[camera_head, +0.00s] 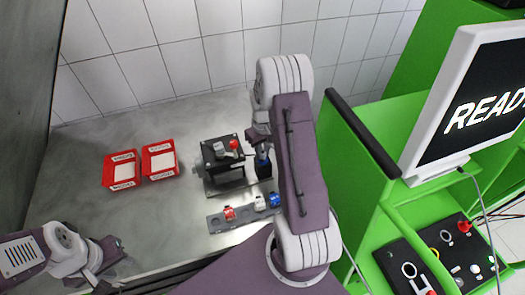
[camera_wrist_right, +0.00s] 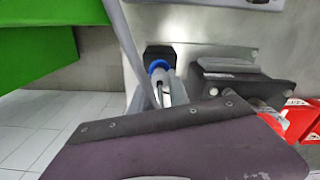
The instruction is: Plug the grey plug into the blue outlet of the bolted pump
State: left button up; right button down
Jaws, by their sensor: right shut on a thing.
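The blue outlet (camera_wrist_right: 158,66) shows as a blue ring on a dark block beside the pump in the right wrist view. In the head view it is a small blue spot (camera_head: 262,160) just below my right gripper (camera_head: 259,143). The right gripper is shut on a pale grey piece (camera_wrist_right: 166,88), seemingly the grey plug, close against the blue ring; whether it is seated I cannot tell. The pump (camera_head: 222,152) is a dark block with a red and a grey part on top. My left gripper (camera_head: 113,249) is over the table's front left, its jaws unclear.
A grey rack (camera_head: 217,222) with red (camera_head: 229,212), white (camera_head: 259,203) and blue (camera_head: 275,199) pieces lies in front of the pump. Two red trays (camera_head: 122,170) (camera_head: 159,159) stand left. A green frame (camera_head: 345,165) with a screen stands right.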

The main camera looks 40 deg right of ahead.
jog(key=shift+f+b, duration=0.75)
jog(key=shift+f, duration=0.35)
jog(key=c, duration=0.8)
grip_release()
jog(key=shift+o, duration=0.2)
jog(key=shift+r+p, duration=3.45)
jog(key=shift+r, duration=0.65)
jog(key=shift+f, duration=0.1)
